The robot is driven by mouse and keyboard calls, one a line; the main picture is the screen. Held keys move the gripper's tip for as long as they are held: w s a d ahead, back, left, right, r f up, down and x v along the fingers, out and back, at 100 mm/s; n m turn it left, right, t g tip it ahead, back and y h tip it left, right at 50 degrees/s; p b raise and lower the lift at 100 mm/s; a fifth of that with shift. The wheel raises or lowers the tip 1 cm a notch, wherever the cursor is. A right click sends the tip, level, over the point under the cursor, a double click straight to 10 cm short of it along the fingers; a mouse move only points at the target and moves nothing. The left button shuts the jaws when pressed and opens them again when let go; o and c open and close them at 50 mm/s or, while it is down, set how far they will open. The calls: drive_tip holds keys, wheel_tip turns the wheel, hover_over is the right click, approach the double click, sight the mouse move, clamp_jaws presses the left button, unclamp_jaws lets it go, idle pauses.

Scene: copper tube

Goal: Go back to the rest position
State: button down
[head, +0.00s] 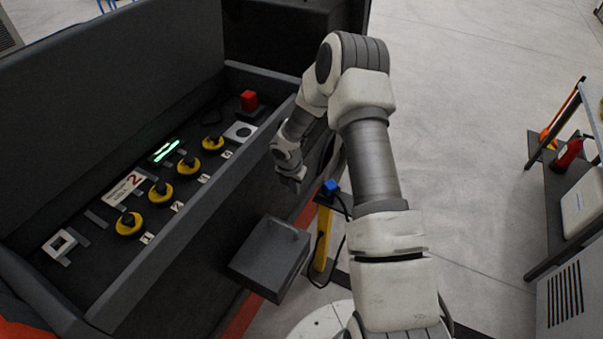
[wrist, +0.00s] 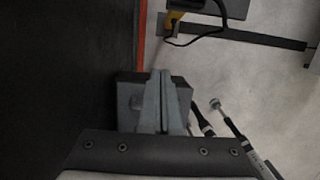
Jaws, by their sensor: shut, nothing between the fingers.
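My gripper (head: 291,180) is at the end of my folded arm, in front of the dark console and above the floor. In the wrist view its two fingers (wrist: 161,76) are together, with nothing seen between them. The arm bends up and over from the lower right of the head view, with the gripper hanging down. No copper tube can be made out in either view.
The console panel (head: 107,215) with yellow-ringed knobs and a red button (head: 249,100) lies left of my gripper. A grey box (head: 270,257) juts out below. A yellow post (head: 322,238) with a blue top stands close by. A shelf (head: 556,190) is at right; open floor lies between.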

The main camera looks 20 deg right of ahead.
wheel_tip(320, 180, up, 19)
drive_tip(key=d+m+h, duration=0.1)
drive_tip(key=d+m, duration=0.2)
drive_tip(key=m, duration=0.3)
drive_tip(key=s+a+r+m+t, duration=0.1)
drive_tip(key=s+r+m+t, duration=0.1)
drive_tip(key=s+r+m, duration=0.85)
drive_tip(key=s+a+r+m+y, duration=0.1)
drive_tip(key=s+a+r+m, duration=0.1)
drive_tip(key=s, duration=0.4)
drive_tip(key=s+a+r+m+t, duration=0.1)
drive_tip(key=s+a+r+m, duration=0.1)
drive_tip(key=s+r+m, duration=0.3)
drive_tip(key=s+a+r+m+y, duration=0.1)
drive_tip(key=s+r+m, duration=0.2)
drive_tip(key=s, duration=0.6)
drive_tip(key=shift+s+a+r+t+y, duration=0.15)
drive_tip(key=shift+a+r+t+y, duration=0.2)
drive_tip(key=shift+r, duration=0.2)
drive_tip(key=shift+m, duration=0.35)
